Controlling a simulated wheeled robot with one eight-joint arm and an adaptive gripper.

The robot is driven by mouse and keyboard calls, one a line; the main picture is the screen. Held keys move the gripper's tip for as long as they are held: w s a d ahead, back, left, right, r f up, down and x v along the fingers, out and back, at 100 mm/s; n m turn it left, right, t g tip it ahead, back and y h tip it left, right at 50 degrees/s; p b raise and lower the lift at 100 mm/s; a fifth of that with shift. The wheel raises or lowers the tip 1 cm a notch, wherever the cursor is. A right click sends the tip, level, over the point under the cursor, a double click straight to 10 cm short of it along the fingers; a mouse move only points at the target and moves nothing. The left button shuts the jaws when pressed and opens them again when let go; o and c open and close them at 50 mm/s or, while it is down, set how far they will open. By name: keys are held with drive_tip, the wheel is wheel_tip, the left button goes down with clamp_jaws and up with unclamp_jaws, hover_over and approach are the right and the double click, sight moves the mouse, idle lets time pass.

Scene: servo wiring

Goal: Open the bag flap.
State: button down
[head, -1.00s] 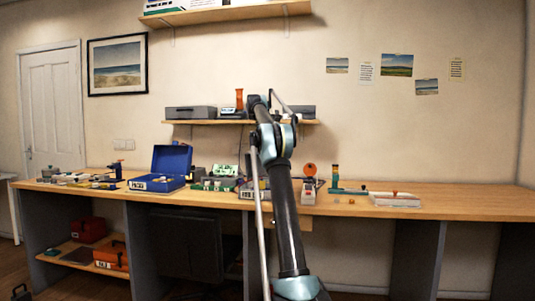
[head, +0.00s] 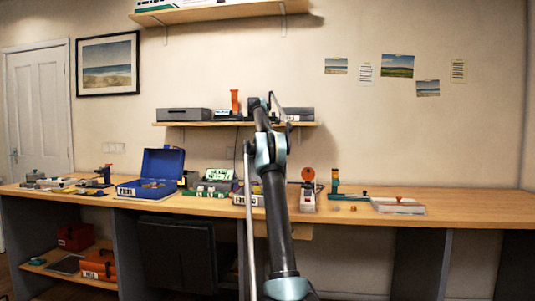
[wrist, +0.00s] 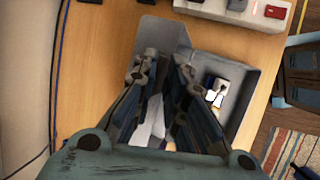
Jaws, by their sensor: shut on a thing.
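My gripper (wrist: 161,68) is over a grey open container (wrist: 246,78) near the bench edge in the wrist view. A grey upright panel (wrist: 162,36), perhaps its flap, shows just beyond and between the fingertips. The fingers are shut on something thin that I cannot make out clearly. Small white, black and yellow items (wrist: 216,92) show inside the container, right of the fingers. In the head view my arm hides the gripper and what it holds. I cannot tell for sure which thing is the bag.
On the wooden bench (head: 470,203) stand an open blue case (head: 160,172), a red-and-white device (head: 308,190) and a white tray (head: 398,206). A chair (wrist: 302,75) stands beyond the bench edge in the wrist view. The right end of the bench is clear.

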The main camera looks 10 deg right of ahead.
drive_tip(key=shift+w+d+f, duration=0.15)
drive_tip(key=shift+w+d, duration=0.1)
drive_tip(key=shift+a, duration=0.15)
drive_tip(key=c, duration=1.8)
unclamp_jaws()
drive_tip(key=shift+w+f, duration=0.1)
drive_tip(key=shift+a, duration=0.15)
drive_tip(key=shift+r, duration=0.2)
drive_tip(key=shift+v, duration=1.25)
drive_tip(key=a, duration=1.2)
drive_tip(key=shift+s+a, duration=0.1)
drive_tip(key=shift+s, duration=0.15)
